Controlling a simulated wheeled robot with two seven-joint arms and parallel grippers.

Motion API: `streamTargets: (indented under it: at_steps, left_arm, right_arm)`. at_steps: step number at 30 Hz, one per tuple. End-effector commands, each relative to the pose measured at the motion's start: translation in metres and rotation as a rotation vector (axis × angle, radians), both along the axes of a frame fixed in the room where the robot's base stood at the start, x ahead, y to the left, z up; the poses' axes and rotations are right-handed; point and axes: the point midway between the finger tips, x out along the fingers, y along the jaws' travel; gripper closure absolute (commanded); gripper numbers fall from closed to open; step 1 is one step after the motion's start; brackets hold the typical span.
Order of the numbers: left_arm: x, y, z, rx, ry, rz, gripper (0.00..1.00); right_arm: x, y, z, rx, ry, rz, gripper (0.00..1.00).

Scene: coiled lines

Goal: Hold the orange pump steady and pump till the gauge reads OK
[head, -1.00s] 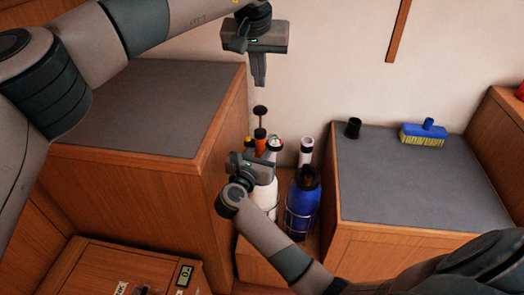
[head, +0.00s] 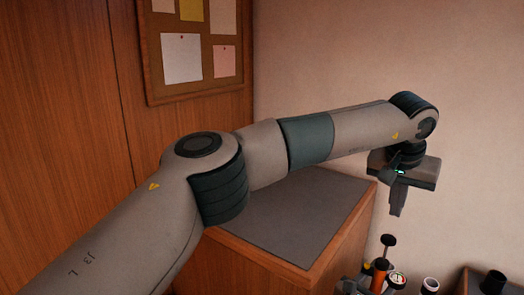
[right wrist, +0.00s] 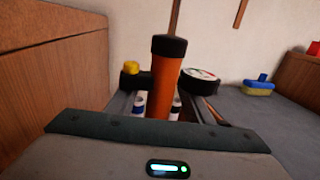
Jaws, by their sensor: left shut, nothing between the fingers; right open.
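The orange pump (head: 379,276) stands upright at the lower right of the head view, its black T-handle (head: 388,240) raised on a thin rod. A round white-faced gauge (head: 397,280) sits beside it; its reading is too small to tell. My left gripper (head: 397,212) is shut and empty, pointing down just above the handle and apart from it. In the right wrist view the pump (right wrist: 165,88) stands between the fingers of my open right gripper (right wrist: 163,108), with the gauge (right wrist: 200,76) tilted at its right. I cannot tell whether the fingers touch it.
A yellow knob (right wrist: 131,68) is left of the pump. A grey-topped cabinet (head: 285,215) lies behind my left arm. A white bottle top (head: 430,285) and a black cup (head: 494,282) are to the right. A blue brush (right wrist: 259,86) lies on the right counter.

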Motion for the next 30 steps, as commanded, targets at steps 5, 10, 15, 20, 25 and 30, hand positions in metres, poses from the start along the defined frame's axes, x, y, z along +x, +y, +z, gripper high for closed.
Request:
streamTargets:
  at_steps: [5,10,15,20,25,30]
  left_arm:
    - [0.0,0.0,0.0,0.0,0.0,0.0,1.0]
    - [0.0,0.0,0.0,0.0,0.0,0.0,1.0]
    - [0.0,0.0,0.0,0.0,0.0,0.0,1.0]
    - [0.0,0.0,0.0,0.0,0.0,0.0,1.0]
    - [0.0,0.0,0.0,0.0,0.0,0.0,1.0]
    - [0.0,0.0,0.0,0.0,0.0,0.0,1.0]
  right_arm:
    - [-0.015,0.017,-0.001,0.004,0.001,0.001,0.53]
    - [-0.034,0.039,-0.001,0.006,0.002,0.001,0.53]
    - [-0.053,0.061,-0.001,0.005,0.002,0.001,0.53]
    - [-0.067,0.076,-0.001,0.003,0.001,0.0,0.53]
    - [-0.073,0.084,0.0,0.002,0.001,0.0,0.53]
    - [-0.074,0.085,0.0,0.001,0.001,0.0,0.53]
